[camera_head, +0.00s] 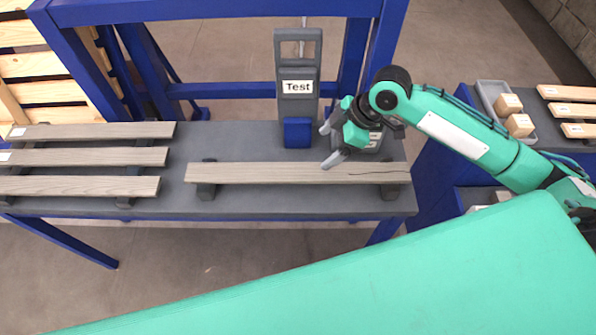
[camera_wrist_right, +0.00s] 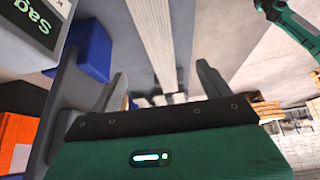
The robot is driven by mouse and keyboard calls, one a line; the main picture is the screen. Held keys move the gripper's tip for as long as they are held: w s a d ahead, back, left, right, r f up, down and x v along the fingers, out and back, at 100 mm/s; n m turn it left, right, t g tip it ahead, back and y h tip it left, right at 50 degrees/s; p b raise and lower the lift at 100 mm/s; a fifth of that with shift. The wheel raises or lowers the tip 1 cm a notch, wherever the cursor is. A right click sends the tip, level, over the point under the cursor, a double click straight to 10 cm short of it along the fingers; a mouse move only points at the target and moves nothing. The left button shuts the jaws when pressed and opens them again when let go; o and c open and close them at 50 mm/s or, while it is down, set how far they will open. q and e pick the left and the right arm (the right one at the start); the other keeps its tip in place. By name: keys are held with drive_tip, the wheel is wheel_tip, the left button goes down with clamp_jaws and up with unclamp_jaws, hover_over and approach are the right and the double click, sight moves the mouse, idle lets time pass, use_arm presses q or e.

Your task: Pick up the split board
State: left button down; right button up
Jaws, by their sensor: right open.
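The split board (camera_head: 270,173) is a long grey-brown plank lying across two dark supports on the grey bench. A thin dark crack line runs along its right end. In the right wrist view the board (camera_wrist_right: 156,40) runs away from me, between the lines of the two fingers. My right gripper (camera_head: 329,145) is open and empty, above the bench at the board's far edge, right of its middle. Its fingers also show in the right wrist view (camera_wrist_right: 162,88), apart with nothing between their tips. The exact gap to the board is unclear. My left gripper is not in view.
A grey stand labelled "Test" (camera_head: 298,65) with a blue block (camera_head: 298,132) stands behind the board. Several similar boards (camera_head: 80,157) lie on supports at the left. A blue gantry frame (camera_head: 220,10) rises behind. A grey tray (camera_head: 487,96) with wooden blocks sits right.

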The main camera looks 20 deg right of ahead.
drive_tip(key=p, duration=0.1)
approach(299, 171)
drive_tip(key=shift+a+x, duration=0.2)
drive_tip(key=shift+x, duration=0.95)
drive_tip(key=p+x, duration=0.1)
drive_tip(key=x, duration=0.3)
drive_tip(key=shift+f+p, duration=0.3)
drive_tip(key=shift+p, duration=0.1)
drive_tip(key=shift+a+f, duration=0.2)
drive_tip(key=shift+f, duration=0.2)
drive_tip(key=c, duration=1.1)
drive_tip(key=shift+w, duration=0.1)
drive_tip(key=shift+c, duration=1.1)
